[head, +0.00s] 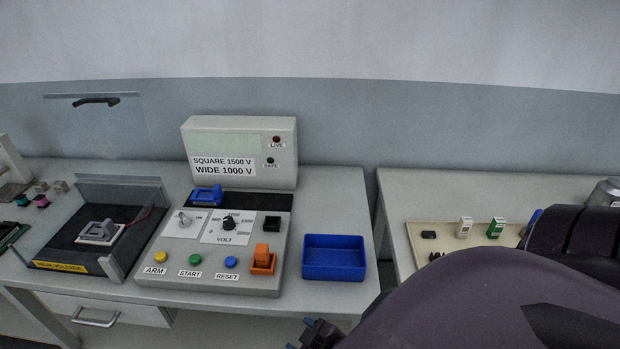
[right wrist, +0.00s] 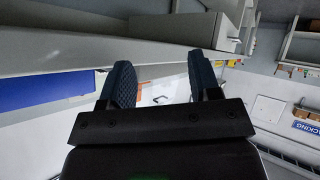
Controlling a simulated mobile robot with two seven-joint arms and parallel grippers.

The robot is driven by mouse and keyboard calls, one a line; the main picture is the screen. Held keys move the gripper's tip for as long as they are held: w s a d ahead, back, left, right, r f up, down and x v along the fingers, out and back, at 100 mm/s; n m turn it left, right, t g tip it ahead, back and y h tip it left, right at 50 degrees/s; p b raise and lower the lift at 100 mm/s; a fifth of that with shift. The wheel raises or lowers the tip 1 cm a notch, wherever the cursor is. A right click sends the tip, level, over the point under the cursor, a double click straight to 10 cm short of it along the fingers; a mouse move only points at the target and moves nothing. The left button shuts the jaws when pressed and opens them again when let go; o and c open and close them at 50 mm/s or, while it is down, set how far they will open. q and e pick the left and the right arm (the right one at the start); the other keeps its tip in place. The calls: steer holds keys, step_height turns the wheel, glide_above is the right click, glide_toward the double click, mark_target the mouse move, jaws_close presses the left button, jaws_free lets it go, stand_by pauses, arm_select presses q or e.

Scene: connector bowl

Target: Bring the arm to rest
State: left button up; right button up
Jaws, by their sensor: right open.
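My right arm crosses the lower right of the head view as a large dark purple link and hides part of the right-hand table. A small dark piece shows at the bottom edge of that view, and I cannot tell if it is my right gripper. In the right wrist view my right gripper (right wrist: 161,85) has its two dark ribbed fingers apart, with nothing held between them. My left gripper is not in view.
A blue bin (head: 334,273), seemingly empty, stands on the table right of the control box (head: 215,270). A high-voltage fixture (head: 75,248) with clear panels is on the left. A cream board (head: 420,245) with connectors lies on the right-hand table, beyond a gap.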

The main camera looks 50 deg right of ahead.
steer(key=shift+s+d+m, duration=0.4)
steer(key=shift+s+m, duration=0.2)
steer(key=shift+m, duration=0.6)
steer(key=shift+w+f+b, duration=0.15)
steer(key=shift+b, duration=0.2)
steer(key=shift+c, duration=0.3)
